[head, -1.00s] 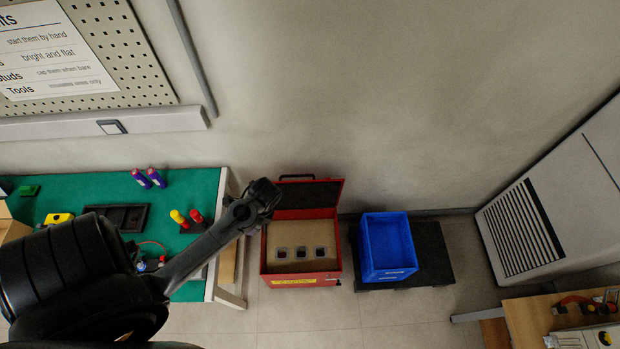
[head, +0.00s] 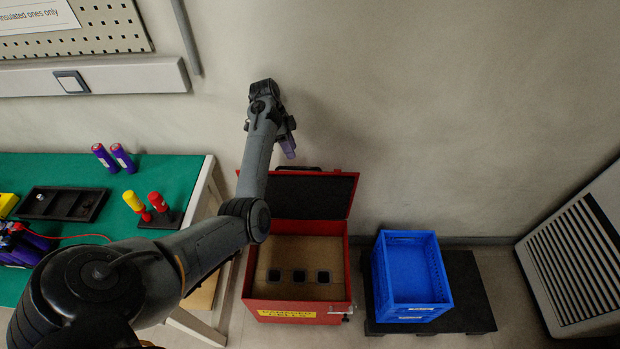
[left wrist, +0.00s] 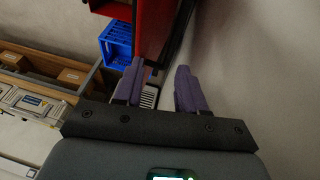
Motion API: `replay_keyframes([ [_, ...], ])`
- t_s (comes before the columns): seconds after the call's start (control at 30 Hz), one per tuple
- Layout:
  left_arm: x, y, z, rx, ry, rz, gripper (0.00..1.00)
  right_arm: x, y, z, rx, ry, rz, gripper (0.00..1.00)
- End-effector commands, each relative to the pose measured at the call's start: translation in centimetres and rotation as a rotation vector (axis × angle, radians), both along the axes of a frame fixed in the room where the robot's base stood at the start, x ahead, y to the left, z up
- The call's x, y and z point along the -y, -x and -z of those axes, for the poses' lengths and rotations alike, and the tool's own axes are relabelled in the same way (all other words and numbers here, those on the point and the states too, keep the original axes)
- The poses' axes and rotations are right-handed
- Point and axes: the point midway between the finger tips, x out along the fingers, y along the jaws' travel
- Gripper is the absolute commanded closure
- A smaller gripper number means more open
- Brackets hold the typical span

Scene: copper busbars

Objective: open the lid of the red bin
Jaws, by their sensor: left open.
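The red bin (head: 247,302) stands on the floor right of the green bench, with a yellow label on its front. Its lid (head: 310,196) stands raised at the back, dark inside with a red rim. Inside the bin is a brown surface with 3 dark square openings. My left gripper (head: 288,146) is above and behind the raised lid, near the wall. In the left wrist view its purple fingers (left wrist: 158,88) are apart with nothing between them, and the red lid (left wrist: 153,30) shows just beyond them. My right gripper is not in view.
A blue crate (head: 444,282) sits on a dark platform (head: 468,290) right of the bin. The green bench (head: 170,190) at left holds a black tray, purple cylinders and red and yellow tools. A vented cabinet (head: 545,290) stands at far right.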

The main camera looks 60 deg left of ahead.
Motion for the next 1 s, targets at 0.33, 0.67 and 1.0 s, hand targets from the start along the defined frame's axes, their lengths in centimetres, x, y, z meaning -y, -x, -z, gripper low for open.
replay_keyframes([
  [0.33, -0.1, -2.8, -0.7, 0.090, -0.005, -0.004, 0.60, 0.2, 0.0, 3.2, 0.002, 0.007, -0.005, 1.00],
  [0.67, 1.4, -4.0, 3.9, 0.089, -0.004, -0.004, 0.60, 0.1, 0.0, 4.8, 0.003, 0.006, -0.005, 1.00],
  [1.0, 2.7, -5.1, 7.7, 0.089, -0.006, -0.004, 0.60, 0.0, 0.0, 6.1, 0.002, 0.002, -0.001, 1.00],
])
